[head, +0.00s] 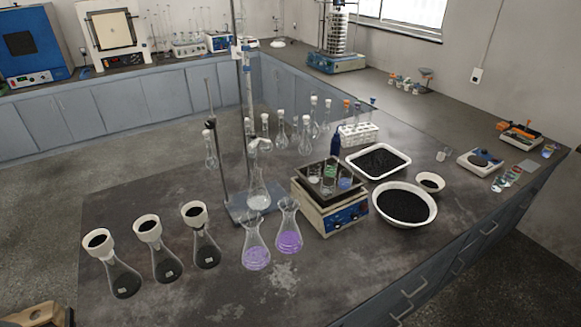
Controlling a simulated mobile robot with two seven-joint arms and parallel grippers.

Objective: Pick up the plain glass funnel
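I cannot single out a plain glass funnel for certain. A clear, funnel-like glass piece (262,145) sits above the neck of a conical flask (259,194) at the burette stand, but its shape is too small to tell. Three white funnels holding black material, the left (97,242), middle (147,229) and right (194,214) ones, sit on flasks with dark contents at the bench's left front. These look opaque, not glass. Neither of my grippers is in view.
Two flasks of purple liquid (256,250) stand in front of the stand's blue base (240,207). A hotplate (330,212) with beakers, a black-filled tray (404,161) and a bowl (432,216) are to the right. Stoppered flasks (306,135) stand behind. The front-middle bench (330,275) is clear.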

